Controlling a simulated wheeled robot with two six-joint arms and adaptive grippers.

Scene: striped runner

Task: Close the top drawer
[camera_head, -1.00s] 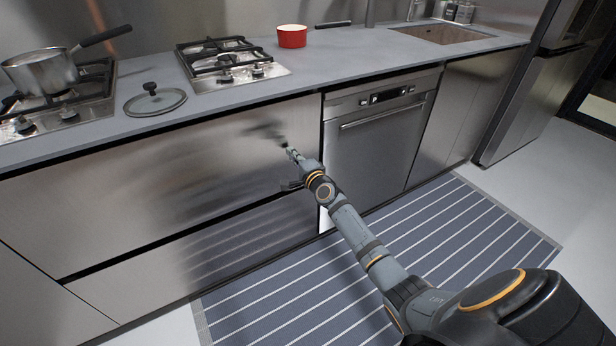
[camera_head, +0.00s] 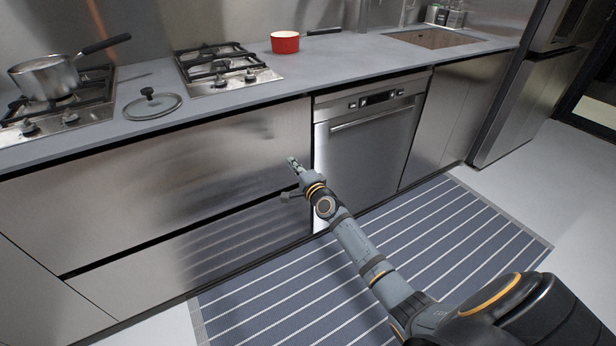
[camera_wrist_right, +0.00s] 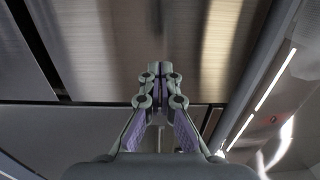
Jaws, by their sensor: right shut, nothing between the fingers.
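The top drawer (camera_head: 150,185) is the wide brushed-steel front below the counter, left of the dishwasher. Its front looks about in line with the neighbouring fronts, with a dark gap under the counter; whether it is fully flush I cannot tell. My right gripper (camera_head: 293,163) is shut and empty, in front of the drawer's lower right part. In the right wrist view the shut fingertips (camera_wrist_right: 160,70) point at the steel drawer front (camera_wrist_right: 110,45); contact cannot be told. My left gripper is not in view.
A lower drawer (camera_head: 150,270) lies below, and a dishwasher (camera_head: 365,150) stands to the right. The counter holds a steel pot (camera_head: 45,77), a glass lid (camera_head: 152,106) and a red pan (camera_head: 285,42). The striped runner (camera_head: 400,245) on the floor is clear.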

